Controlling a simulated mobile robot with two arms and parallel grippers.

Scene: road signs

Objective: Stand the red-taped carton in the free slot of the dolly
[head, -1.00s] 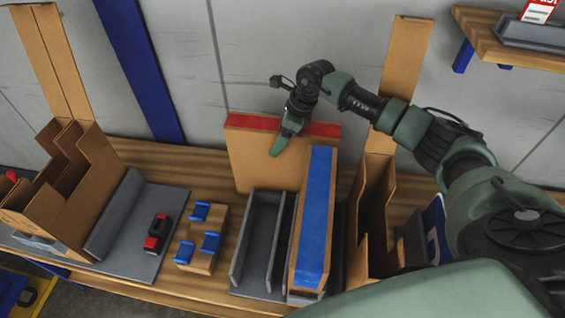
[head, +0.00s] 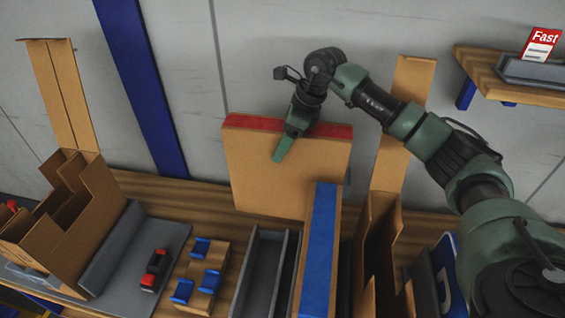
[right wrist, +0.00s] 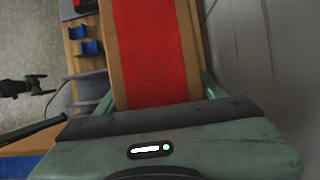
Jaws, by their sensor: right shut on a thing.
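The red-taped carton (head: 285,175) is a flat, upright brown box with red tape along its top edge. My right gripper (head: 284,148) is shut on its top, one green finger down the near face. The right wrist view shows the red tape (right wrist: 155,50) between the fingers (right wrist: 158,93). The carton is behind the grey dolly (head: 241,272), and its lower right is hidden by a blue-taped carton (head: 319,250) standing in the dolly. A narrow empty slot (head: 262,272) lies left of that carton.
An open brown carton (head: 375,240) stands right of the dolly. To the left are a wooden block with blue clips (head: 203,275), a red and black tool (head: 154,270) on a grey mat, and a stepped cardboard box (head: 60,215). A wall shelf (head: 490,65) is at upper right.

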